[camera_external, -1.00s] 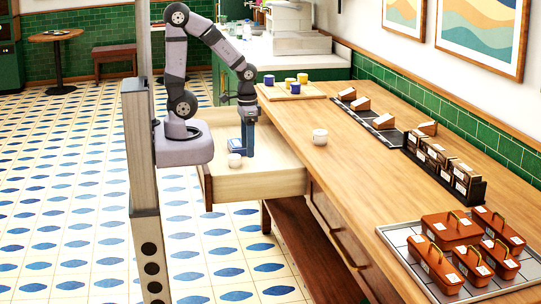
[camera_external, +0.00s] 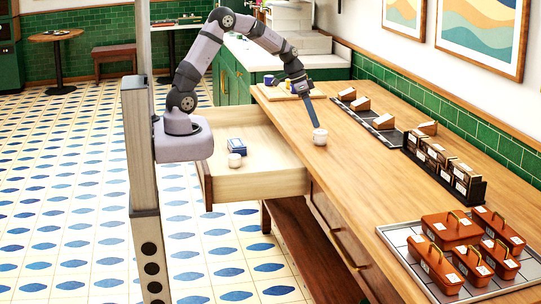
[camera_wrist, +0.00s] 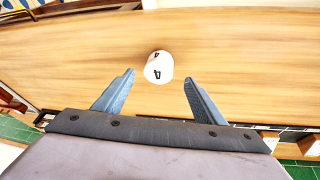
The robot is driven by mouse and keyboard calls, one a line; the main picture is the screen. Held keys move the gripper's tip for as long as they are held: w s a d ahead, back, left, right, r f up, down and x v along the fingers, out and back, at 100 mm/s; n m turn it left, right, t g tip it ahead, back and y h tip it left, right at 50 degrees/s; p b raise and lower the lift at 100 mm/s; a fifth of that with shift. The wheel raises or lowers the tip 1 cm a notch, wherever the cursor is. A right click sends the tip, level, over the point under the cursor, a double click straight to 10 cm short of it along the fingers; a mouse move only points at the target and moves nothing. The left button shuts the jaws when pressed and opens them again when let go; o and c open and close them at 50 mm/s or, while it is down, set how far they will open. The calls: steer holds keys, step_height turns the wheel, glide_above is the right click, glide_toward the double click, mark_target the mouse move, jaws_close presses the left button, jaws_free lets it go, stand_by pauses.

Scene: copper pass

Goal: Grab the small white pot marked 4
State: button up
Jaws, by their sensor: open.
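The small white pot (camera_external: 320,138) stands upright on the wooden counter. In the wrist view the same pot (camera_wrist: 157,70) shows a black 4 on its side and a second 4 on top. My gripper (camera_external: 314,125) reaches down at a slant just above and beside this pot. In the wrist view my gripper (camera_wrist: 159,80) has its two blue fingers spread wide and empty, with the pot centred just beyond the fingertips. I cannot tell whether they touch it.
The open drawer (camera_external: 255,187) holds a blue box (camera_external: 236,146) and another white pot (camera_external: 234,161). Cups stand on a board at the counter's far end. Dark racks line the wall side; a tray (camera_external: 408,260) of orange containers is at front right. The counter's near middle is clear.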

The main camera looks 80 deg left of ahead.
mark_target(320, 131)
steer(key=m, duration=0.3)
steer(key=shift+d, duration=0.1)
steer(key=shift+p+x, duration=1.6)
steer(key=shift+x, duration=2.1)
steer(key=shift+w, duration=0.1)
steer(key=c, duration=1.2)
